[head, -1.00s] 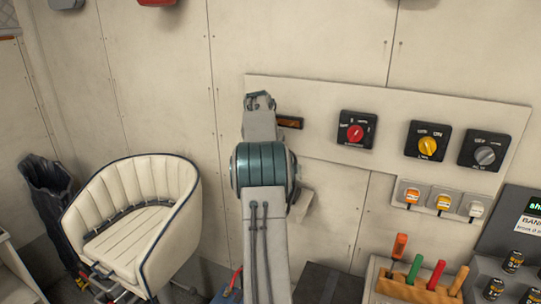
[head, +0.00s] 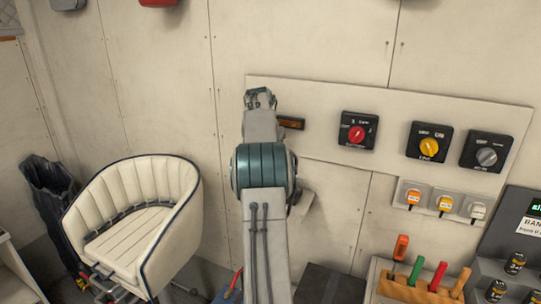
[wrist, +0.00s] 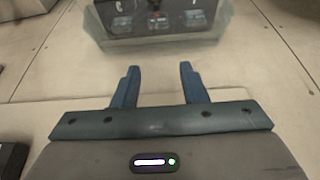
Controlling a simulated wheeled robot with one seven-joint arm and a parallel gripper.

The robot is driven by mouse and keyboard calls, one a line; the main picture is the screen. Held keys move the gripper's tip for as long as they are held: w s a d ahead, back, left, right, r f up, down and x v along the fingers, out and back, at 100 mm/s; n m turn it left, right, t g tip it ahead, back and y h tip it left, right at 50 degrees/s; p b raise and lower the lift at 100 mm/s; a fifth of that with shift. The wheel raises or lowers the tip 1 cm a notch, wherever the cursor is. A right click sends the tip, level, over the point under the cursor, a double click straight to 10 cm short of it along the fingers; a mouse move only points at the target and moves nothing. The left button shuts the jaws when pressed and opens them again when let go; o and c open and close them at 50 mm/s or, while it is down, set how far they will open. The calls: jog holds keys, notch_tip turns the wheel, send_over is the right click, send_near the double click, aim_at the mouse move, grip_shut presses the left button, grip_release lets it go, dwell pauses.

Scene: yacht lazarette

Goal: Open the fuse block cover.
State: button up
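Right of my arm, the wall panel (head: 315,95) carries a red rotary switch (head: 357,132), a yellow one (head: 428,144) and a grey one (head: 486,155). A cream chair (head: 140,220) stands at left.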

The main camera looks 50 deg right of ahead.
jog(key=v, duration=1.2)
jog(key=shift+a+r, duration=0.15)
jog(key=shift+r, duration=0.15)
